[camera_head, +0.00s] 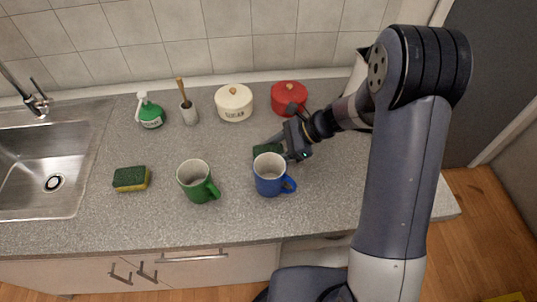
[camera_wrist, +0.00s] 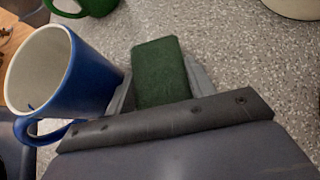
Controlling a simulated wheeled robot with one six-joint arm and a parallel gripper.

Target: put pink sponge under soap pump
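A sponge with a dark green top (camera_wrist: 161,72) lies between the two fingers of my gripper (camera_wrist: 160,78). Its lower side is hidden, so I cannot see whether it is pink. In the head view this sponge (camera_head: 267,149) shows just behind the blue mug, with my gripper (camera_head: 280,142) at its right. The fingers flank it closely; I cannot tell whether they press on it. A second sponge (camera_head: 131,179), green over yellow, lies at the left near the sink. The soap pump (camera_head: 150,112), a green bottle with a white top, stands upright at the back left.
A blue mug (camera_head: 270,176) stands close beside my gripper; it also shows in the wrist view (camera_wrist: 72,80). A green mug (camera_head: 198,181), brush holder (camera_head: 188,112), cream sugar pot (camera_head: 234,103) and red pot (camera_head: 288,97) stand around. The sink (camera_head: 40,160) is left. The middle counter is clear.

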